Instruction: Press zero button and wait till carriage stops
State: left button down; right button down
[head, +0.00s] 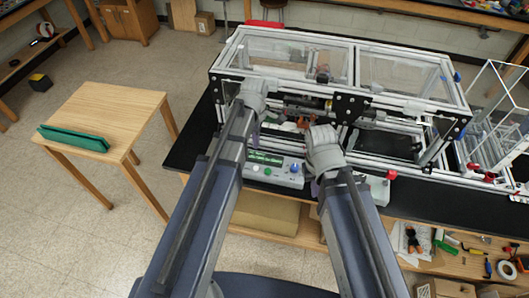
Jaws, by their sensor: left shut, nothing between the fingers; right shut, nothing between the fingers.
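A grey control box (277,177) with a green display (265,158) sits at the front edge of the black bench. It carries a green button (267,170), a blue knob (295,168) and a small white button; labels are too small to read, so I cannot tell which is zero. The extrusion frame (290,88) with clear panels stands behind it. An orange part (303,121) shows inside; I cannot tell if it is the carriage. My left gripper (257,133) is shut and empty, behind and left of the box. My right gripper (315,188) is shut and empty, just right of the box, mostly hidden by its wrist.
A red button on a white box (379,189) stands at the bench front, right of my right arm. A wooden table (115,105) with a green bar (73,138) is at left. Tools lie on a lower shelf (455,268) at right. Open floor lies between table and bench.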

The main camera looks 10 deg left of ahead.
aim_at(258, 168)
pick_arm(q)
jog(key=shift+w+r, duration=0.1)
jog(key=shift+w, duration=0.2)
notch_tip(258, 168, down, 14)
jog(key=b, duration=1.4)
